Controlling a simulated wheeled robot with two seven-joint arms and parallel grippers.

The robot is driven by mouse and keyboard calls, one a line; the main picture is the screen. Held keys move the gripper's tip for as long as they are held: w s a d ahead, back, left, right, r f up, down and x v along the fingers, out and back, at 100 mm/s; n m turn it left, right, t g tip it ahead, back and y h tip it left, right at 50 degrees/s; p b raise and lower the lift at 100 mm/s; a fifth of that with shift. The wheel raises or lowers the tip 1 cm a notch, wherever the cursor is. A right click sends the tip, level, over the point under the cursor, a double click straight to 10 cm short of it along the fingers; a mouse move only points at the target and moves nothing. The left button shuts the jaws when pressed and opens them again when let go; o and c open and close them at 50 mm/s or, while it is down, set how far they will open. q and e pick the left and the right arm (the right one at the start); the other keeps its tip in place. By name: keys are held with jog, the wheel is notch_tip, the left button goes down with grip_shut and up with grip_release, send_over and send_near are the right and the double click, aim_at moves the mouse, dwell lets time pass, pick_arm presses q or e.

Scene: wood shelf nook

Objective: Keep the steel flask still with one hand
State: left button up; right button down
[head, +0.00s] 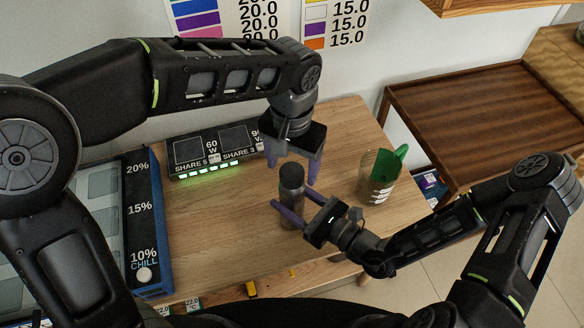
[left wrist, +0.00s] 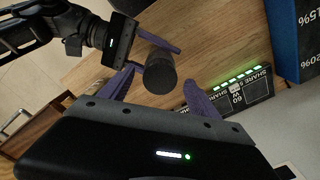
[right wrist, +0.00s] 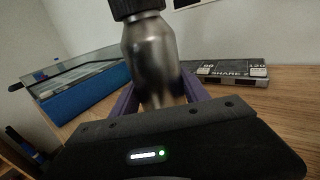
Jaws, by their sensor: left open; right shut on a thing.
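The steel flask (head: 291,212) stands upright on the wooden table, with a dark ribbed cap on top. In the right wrist view its shiny body (right wrist: 152,60) rises between my purple fingers. My right gripper (head: 293,204) is shut on the flask's body from the right side. My left gripper (head: 292,168) is open, pointing down just above and behind the cap. In the left wrist view the cap (left wrist: 160,75) appears between its spread fingers, with no clear contact. The flask's lower body is partly hidden by my right fingers.
A clear jug with a green handle (head: 378,178) stands right of the flask. A dark panel box with green lights (head: 212,150) lies at the back. A blue-edged chill case (head: 147,225) is at left. A lower brown wooden surface (head: 465,110) is at right. The table's left-middle is clear.

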aim_at(302, 206)
pick_arm(q)
notch_tip(302, 206, up, 10)
dwell(0.4)
jog(key=shift+r, duration=0.1)
pick_arm(e)
jog(key=shift+c, duration=2.3)
grip_release()
jog(key=shift+s+d+f, duration=0.1)
jog(key=shift+s+d, duration=0.2)
jog(key=shift+d, duration=0.15)
pick_arm(q)
jog(key=shift+f+b, duration=0.75)
pick_arm(e)
jog(key=v, duration=0.6)
jog(key=shift+s+d, duration=0.25)
jog(key=shift+d, duration=0.05)
